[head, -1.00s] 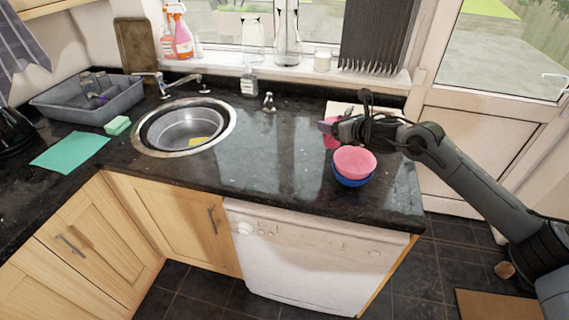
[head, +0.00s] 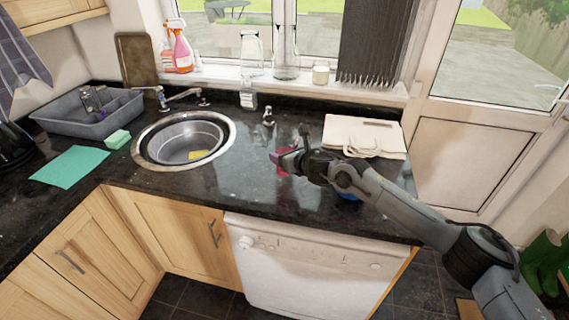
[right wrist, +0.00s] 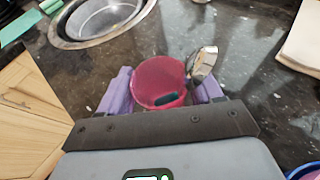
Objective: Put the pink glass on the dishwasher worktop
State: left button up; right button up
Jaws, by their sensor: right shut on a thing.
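The pink glass (head: 284,169) is between the fingers of my right gripper (head: 280,160), over the black granite worktop (head: 240,190) above the white dishwasher. In the right wrist view the glass (right wrist: 158,82) is see-through, with its round opening facing the camera. The purple fingers (right wrist: 163,92) are shut on it, one on each side. I cannot tell whether its base touches the worktop. My left gripper is not in view.
A blue bowl (head: 348,196) is mostly hidden behind my right arm. The round sink (head: 185,140) is to the left. A silvery round object (right wrist: 203,66) is beside the right finger. Worktop between sink and gripper is clear.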

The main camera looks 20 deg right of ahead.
jog(key=shift+f, duration=1.95)
jog(key=shift+f, duration=0.1)
jog(key=shift+f, duration=0.15)
jog(key=o, duration=1.1)
jog(key=shift+o, duration=0.2)
